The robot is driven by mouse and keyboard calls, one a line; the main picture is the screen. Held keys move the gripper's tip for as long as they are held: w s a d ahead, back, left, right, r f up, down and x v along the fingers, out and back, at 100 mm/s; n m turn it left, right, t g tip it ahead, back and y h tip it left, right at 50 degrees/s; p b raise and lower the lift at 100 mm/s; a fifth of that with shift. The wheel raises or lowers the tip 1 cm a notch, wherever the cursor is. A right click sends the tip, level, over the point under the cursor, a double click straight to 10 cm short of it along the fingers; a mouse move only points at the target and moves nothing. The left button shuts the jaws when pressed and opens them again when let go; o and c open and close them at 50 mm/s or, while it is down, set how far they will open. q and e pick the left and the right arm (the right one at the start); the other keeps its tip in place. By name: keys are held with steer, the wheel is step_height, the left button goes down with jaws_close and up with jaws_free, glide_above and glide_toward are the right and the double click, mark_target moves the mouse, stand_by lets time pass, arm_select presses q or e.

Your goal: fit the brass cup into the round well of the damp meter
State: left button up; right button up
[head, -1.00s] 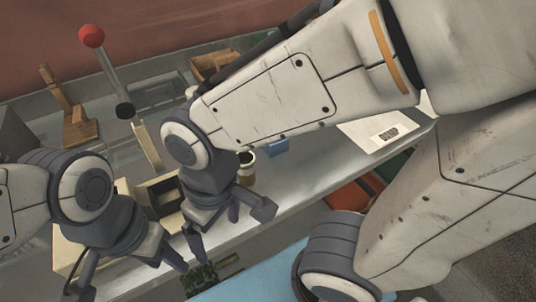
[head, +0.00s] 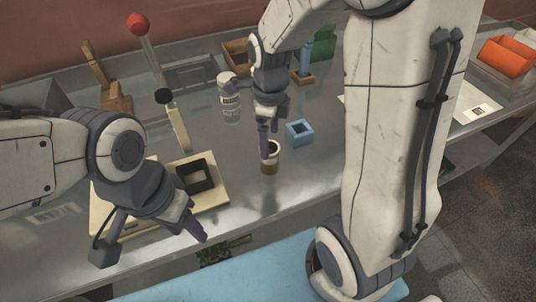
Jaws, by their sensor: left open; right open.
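A small brass-coloured cup (head: 270,163) with a pale band stands on the metal bench, near its front edge. My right gripper (head: 267,142) is open and points down at the cup. One fingertip overlaps the cup's rim, and I cannot tell if it touches. The beige device (head: 213,196) to the left, apparently the damp meter, has a dark square block on top and an upright beige arm with a black knob behind. Its round well cannot be made out. My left gripper (head: 196,226) is open and empty at the device's front edge, partly covering the device.
A blue square block (head: 299,132) sits right of the cup. A white jar (head: 230,103) stands behind. A red-knobbed lever (head: 145,48) and wooden stand (head: 110,92) are at back left. Orange bins (head: 503,60) are far right. Bare bench lies around the cup.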

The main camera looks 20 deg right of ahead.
mark_target(271, 147)
step_height(271, 147, down, 4)
steer(key=shift+f, duration=0.25)
steer(key=shift+f+p, duration=0.3)
steer(key=shift+f, duration=2.35)
steer(key=c, duration=1.5)
steer(key=shift+r, duration=0.2)
step_height(271, 147, up, 4)
steer(key=shift+w+d+r, duration=0.1)
steer(key=shift+d, duration=0.05)
steer(key=s+d+r, duration=0.1)
steer(key=d+r, duration=0.1)
steer(key=d, duration=0.1)
steer(key=s+d+r+b, duration=0.1)
steer(key=d+r, duration=0.1)
steer(key=d, duration=0.2)
steer(key=s+d+r, duration=0.1)
steer(key=d+r, duration=0.1)
steer(key=d, duration=0.1)
steer(key=shift+s+d+r+b, duration=0.25)
steer(key=shift+s+d+b, duration=0.05)
steer(key=shift+s+d, duration=0.1)
